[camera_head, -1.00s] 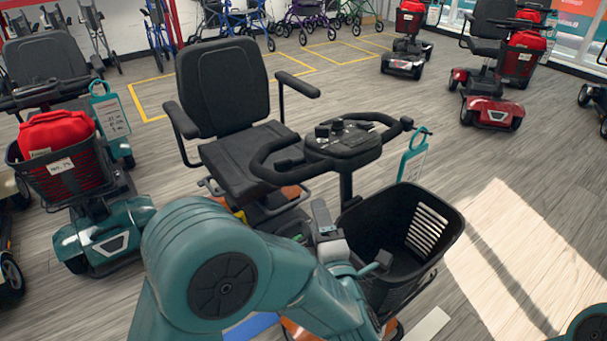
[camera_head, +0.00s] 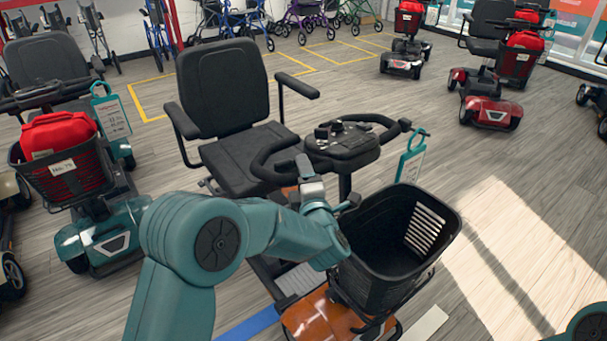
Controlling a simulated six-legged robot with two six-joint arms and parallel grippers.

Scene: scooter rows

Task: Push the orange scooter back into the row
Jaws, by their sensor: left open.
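The orange scooter (camera_head: 322,318) stands in the middle, its orange front body low under an empty black basket (camera_head: 385,262). Its black seat (camera_head: 228,90) is behind, and its handlebar console (camera_head: 340,140) rises between seat and basket. A teal tag hangs at the handlebar's right end. My left gripper (camera_head: 328,183) is open, just in front of and below the console, beside the basket's left rim. I cannot tell whether it touches the steering column. My left arm hides part of the scooter's deck. My right gripper is out of view.
A teal scooter (camera_head: 118,232) with a red bag in its basket stands at left. Red scooters (camera_head: 492,108) stand at back right. Yellow floor lines (camera_head: 150,118) mark bays behind the seat. A blue floor strip (camera_head: 247,325) lies below.

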